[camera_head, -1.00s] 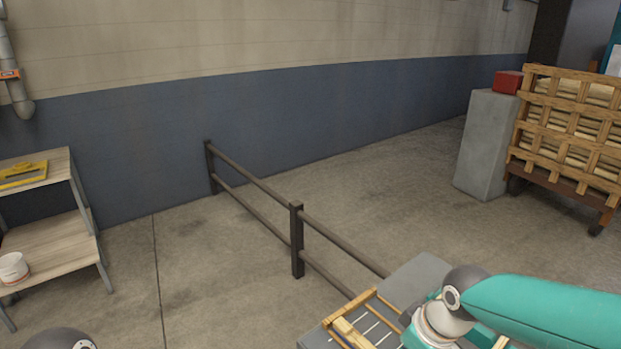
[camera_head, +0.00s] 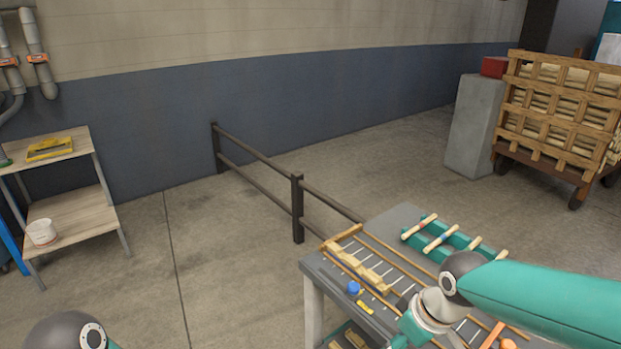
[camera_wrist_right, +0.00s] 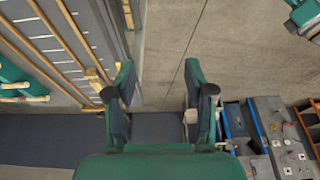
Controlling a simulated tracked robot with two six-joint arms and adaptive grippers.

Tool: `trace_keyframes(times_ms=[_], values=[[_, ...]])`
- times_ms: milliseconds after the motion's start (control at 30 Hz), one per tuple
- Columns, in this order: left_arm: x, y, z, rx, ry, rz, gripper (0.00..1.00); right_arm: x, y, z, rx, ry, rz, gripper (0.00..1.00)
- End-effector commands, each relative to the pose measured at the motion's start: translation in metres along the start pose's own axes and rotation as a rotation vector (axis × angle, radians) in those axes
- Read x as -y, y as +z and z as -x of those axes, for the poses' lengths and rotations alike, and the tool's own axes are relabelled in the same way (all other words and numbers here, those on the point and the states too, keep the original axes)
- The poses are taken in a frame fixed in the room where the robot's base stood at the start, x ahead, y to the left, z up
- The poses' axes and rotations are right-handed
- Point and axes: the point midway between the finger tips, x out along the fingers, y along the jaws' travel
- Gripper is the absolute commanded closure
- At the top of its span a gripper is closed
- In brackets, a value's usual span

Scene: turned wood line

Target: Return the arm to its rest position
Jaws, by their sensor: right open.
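My right arm comes in from the right in the head view, teal with a grey elbow, and reaches over the workbench (camera_head: 316,290). In the right wrist view my right gripper (camera_wrist_right: 163,88) is open, with nothing between its two teal fingers. Bare floor and a dark strip show beyond the fingers, and the bench edge lies to their left. A rounded grey joint of my left arm shows at the bottom left of the head view; its gripper is out of that view. A teal part at the top right of the wrist view is cut off.
The bench carries a wooden slatted rack (camera_head: 352,262), a teal holder with turned pieces (camera_head: 440,240) and a blue knob (camera_head: 353,287). A railing (camera_head: 298,207) stands behind it. A shelf (camera_head: 72,217) is at left; a grey pillar (camera_head: 474,130) and slatted cart (camera_head: 556,112) are at back right.

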Motion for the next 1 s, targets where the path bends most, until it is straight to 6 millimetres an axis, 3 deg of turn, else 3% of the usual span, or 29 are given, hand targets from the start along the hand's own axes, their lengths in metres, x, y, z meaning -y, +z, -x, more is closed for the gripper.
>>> trace_keyframes(times_ms=[233, 467, 667, 833, 900, 1000], values=[[0.000, 0.000, 0.000, -0.001, 0.000, 0.000, 0.60, -0.006, 0.035, -0.047, 0.117, -0.062, -0.055, 0.46], [0.000, 0.000, 0.000, 0.000, 0.000, 0.000, 0.60, 0.015, 0.080, -0.102, 0.245, -0.166, -0.103, 0.46], [0.000, 0.000, 0.000, 0.000, 0.000, 0.000, 0.60, 0.061, 0.136, -0.171, 0.342, -0.292, -0.223, 0.46], [0.000, 0.000, 0.000, 0.000, 0.000, 0.000, 0.60, 0.137, 0.202, -0.236, 0.386, -0.380, -0.498, 0.46], [0.000, 0.000, 0.000, 0.000, 0.000, 0.000, 0.60, 0.155, 0.214, -0.249, 0.366, -0.363, -0.611, 0.46], [0.000, 0.000, 0.000, 0.000, 0.000, 0.000, 0.60, 0.161, 0.215, -0.258, 0.302, -0.309, -0.729, 0.46]])
